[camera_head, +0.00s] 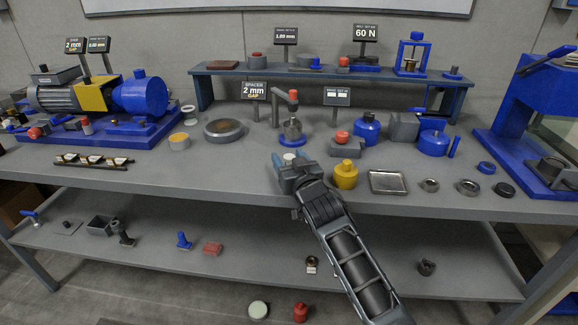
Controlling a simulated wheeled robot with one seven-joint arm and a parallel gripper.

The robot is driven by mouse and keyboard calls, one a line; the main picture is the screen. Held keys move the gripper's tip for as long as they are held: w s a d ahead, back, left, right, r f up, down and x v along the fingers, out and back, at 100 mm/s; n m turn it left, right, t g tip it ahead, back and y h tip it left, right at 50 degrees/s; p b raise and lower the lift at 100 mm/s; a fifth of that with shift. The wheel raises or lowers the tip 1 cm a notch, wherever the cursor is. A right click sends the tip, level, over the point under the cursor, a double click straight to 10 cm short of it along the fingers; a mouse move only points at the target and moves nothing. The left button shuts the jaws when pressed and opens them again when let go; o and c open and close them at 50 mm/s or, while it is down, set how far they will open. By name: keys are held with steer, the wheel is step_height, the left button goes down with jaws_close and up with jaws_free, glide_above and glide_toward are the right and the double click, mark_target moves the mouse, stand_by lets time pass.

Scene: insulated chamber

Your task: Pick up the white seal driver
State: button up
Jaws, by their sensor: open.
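A small white piece, which looks like the white seal driver (289,156), stands on the grey workbench near the middle. My gripper (290,160) is open, with its blue fingertips on either side of the white piece. The gripper hides the lower part of the piece, and I cannot tell whether the fingers touch it.
A yellow container (345,175) stands close right of my gripper, with a shallow metal tray (388,182) beyond it. Left of the gripper, the bench front (215,172) is clear.

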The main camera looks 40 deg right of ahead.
steer(key=shift+c, duration=0.4)
steer(key=c, duration=0.9)
steer(key=shift+c, duration=0.3)
steer(key=shift+r, duration=0.15)
